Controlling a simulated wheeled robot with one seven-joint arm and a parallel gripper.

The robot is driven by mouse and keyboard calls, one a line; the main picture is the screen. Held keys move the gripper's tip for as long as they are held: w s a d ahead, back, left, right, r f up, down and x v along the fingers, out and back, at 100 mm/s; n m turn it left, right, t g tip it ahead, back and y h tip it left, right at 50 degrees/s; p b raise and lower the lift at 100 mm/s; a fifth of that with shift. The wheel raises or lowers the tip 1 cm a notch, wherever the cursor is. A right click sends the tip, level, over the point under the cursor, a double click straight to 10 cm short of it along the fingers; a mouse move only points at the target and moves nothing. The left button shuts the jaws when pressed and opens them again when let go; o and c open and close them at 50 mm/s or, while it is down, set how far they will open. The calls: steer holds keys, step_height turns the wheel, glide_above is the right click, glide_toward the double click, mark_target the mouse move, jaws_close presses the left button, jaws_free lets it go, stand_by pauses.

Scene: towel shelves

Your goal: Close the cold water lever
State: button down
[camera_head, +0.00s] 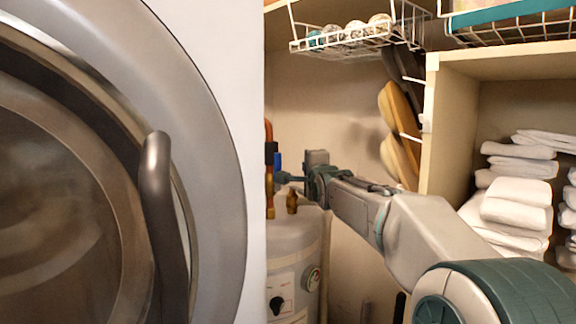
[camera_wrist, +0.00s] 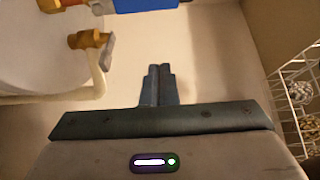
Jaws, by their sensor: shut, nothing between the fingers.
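The cold water lever, a blue handle (camera_head: 277,160), shows in the head view above the white water heater tank (camera_head: 290,246), beside the pipes. In the wrist view the blue lever (camera_wrist: 125,4) is at the top edge and partly cut off. My gripper (camera_head: 283,178) is close to the lever in the head view; whether it touches is too small to tell. In the wrist view my gripper (camera_wrist: 159,70) has its fingers together and empty, with a visible gap between the tips and the lever.
A brass fitting (camera_wrist: 90,40) sticks out left of my fingers, and the pipe (camera_head: 268,132) stands by the tank. A washing machine door (camera_head: 215,150) fills the left. Towels (camera_head: 518,205) lie on the shelf at right, and a wire basket (camera_head: 350,40) hangs above.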

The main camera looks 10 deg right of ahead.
steer(key=w+a+p, duration=0.4)
steer(key=w+p, duration=0.1)
steer(key=w, duration=0.1)
steer(key=shift+w, duration=0.2)
stand_by(0.8)
stand_by(0.3)
steer(key=shift+a+n+b, duration=0.15)
steer(key=shift+n+b, duration=0.15)
steer(key=shift+b, duration=0.25)
steer(key=shift+s+a+b, duration=0.1)
steer(key=shift+b, duration=0.25)
